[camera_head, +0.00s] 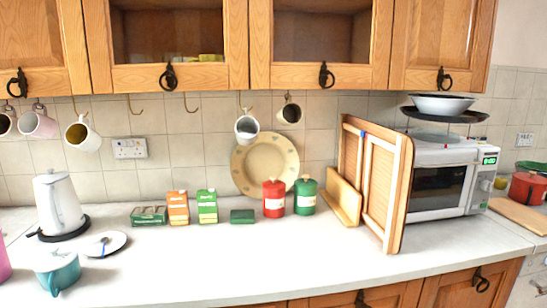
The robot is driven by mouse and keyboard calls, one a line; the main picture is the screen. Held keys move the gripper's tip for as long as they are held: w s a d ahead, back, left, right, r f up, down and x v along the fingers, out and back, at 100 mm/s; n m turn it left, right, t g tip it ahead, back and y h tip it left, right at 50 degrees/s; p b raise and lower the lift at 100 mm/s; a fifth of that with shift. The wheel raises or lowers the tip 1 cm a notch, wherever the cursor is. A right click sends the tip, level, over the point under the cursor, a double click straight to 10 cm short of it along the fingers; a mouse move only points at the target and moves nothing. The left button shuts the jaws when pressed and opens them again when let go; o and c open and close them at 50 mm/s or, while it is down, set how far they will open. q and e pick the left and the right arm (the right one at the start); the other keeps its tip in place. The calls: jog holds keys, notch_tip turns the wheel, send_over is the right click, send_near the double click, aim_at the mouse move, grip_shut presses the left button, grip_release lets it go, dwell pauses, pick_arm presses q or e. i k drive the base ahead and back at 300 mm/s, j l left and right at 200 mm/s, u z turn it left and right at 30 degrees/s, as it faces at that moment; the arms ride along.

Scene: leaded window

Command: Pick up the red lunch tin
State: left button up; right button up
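A red tin (273,198) with a pale label and a small knob on its lid stands upright on the white counter (290,262). It is in front of a large cream plate that leans on the tiled wall. A green tin (305,195) of similar shape stands close on its right. Neither of my grippers is in view.
Left of the red tin stand a small dark green box (242,216), cartons (207,206) and a kettle (59,203). Wooden boards (378,185) and a microwave (438,180) stand to the right. Mugs hang under the cupboards. The counter front is clear near the tin.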

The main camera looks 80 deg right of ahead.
aim_at(528, 190)
jog(key=z, duration=4.35)
jog(key=i+l+u, duration=0.1)
jog(key=u, duration=0.25)
jog(key=i+l+u, duration=0.1)
jog(key=u, duration=0.25)
jog(key=i+l+u, duration=0.1)
jog(key=u, duration=0.25)
